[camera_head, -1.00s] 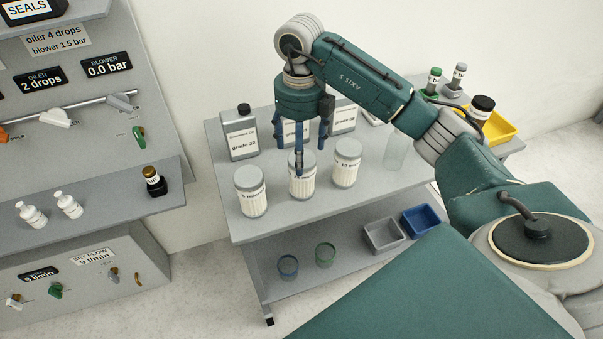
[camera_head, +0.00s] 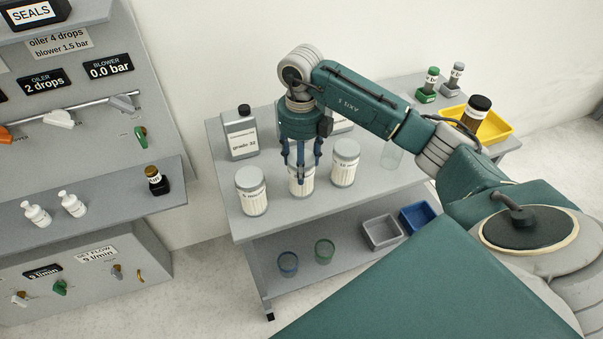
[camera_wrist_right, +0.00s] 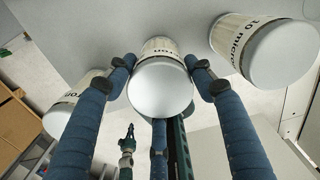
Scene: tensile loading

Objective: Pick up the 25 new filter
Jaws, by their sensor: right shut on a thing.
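Three white filter canisters with grey lids stand in a row on the grey cart top. My right gripper (camera_head: 301,168) comes down from above on the middle filter (camera_head: 301,182), with its blue fingers closed around it. In the right wrist view the fingers (camera_wrist_right: 160,88) surround the middle filter's round lid (camera_wrist_right: 160,90); only "ron" of its label shows, so its number cannot be read. The left filter (camera_head: 251,190) and right filter (camera_head: 344,163) stand beside it. In the wrist view, the canister at right (camera_wrist_right: 275,50) reads "10 micron".
A "grade 32" bottle (camera_head: 240,133) and other partly hidden containers stand behind the filters. A clear cylinder (camera_head: 392,154) is to their right. The lower shelf has two glass cups, a grey bin (camera_head: 381,233) and a blue bin (camera_head: 418,215). A yellow tray (camera_head: 492,125) is at far right.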

